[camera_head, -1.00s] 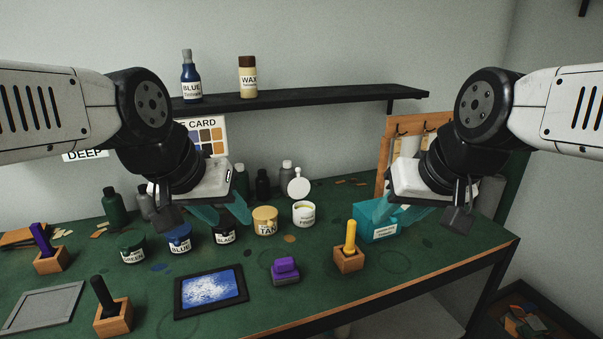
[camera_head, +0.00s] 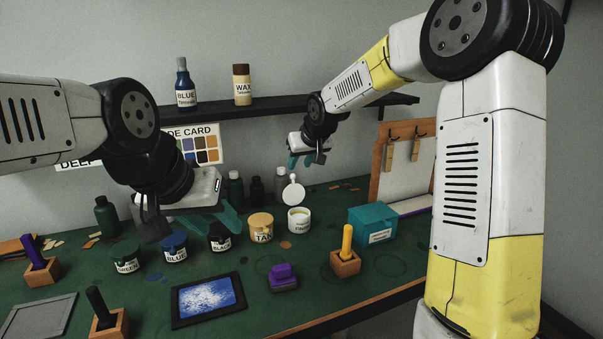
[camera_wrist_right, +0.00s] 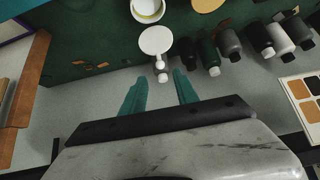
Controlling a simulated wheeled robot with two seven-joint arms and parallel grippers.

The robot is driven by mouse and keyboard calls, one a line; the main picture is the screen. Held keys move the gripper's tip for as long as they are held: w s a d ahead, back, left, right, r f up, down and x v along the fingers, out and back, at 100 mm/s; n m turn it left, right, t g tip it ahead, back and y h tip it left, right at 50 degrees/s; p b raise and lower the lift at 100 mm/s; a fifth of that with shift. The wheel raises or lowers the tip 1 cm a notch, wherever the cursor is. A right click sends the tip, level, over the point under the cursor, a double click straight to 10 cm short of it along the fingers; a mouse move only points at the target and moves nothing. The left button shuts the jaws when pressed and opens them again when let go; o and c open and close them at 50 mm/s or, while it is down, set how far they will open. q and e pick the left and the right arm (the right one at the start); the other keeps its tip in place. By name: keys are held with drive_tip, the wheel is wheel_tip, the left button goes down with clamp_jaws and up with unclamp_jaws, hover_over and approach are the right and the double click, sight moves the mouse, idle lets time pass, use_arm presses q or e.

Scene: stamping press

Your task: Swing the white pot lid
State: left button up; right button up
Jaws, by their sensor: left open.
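The white pot (camera_head: 299,222) stands on the green bench, right of the tan pot. Its round white lid (camera_head: 293,192) stands raised at the pot's back edge. The wrist view shows the lid (camera_wrist_right: 156,40) as a white disc with a small knob-like part, beside the open pot (camera_wrist_right: 147,12). My right gripper (camera_head: 307,161) is above and behind the lid. In the wrist view its teal fingers (camera_wrist_right: 160,82) are apart and empty, with the lid beyond the tips. My left gripper (camera_head: 192,230) is open over the blue and black pots, partly hiding them.
A shelf (camera_head: 300,107) holds a blue bottle and a wax bottle. A teal box (camera_head: 372,223) and a yellow-handled stamp (camera_head: 347,245) are to the right.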

sight(294, 175)
drive_tip(key=x, duration=0.7)
drive_tip(key=shift+w+a+f, duration=0.1)
drive_tip(key=shift+a+f, duration=0.05)
drive_tip(key=shift+f, duration=0.1)
drive_tip(key=shift+w+f, duration=0.1)
drive_tip(key=shift+w, duration=0.1)
drive_tip(key=shift+c, duration=0.7)
clamp_jaws()
drive_tip(key=shift+s+d, duration=0.25)
drive_tip(key=shift+s, duration=0.4)
drive_tip(key=shift+s+d, duration=0.3)
drive_tip(key=shift+s, duration=0.55)
drive_tip(key=shift+f, duration=0.1)
drive_tip(key=shift+s+d+f, duration=0.25)
drive_tip(key=shift+s+d, duration=0.05)
drive_tip(key=shift+s, duration=0.35)
drive_tip(key=shift+s+d+f, duration=0.2)
drive_tip(key=shift+s+d, duration=0.1)
drive_tip(key=shift+s, duration=0.4)
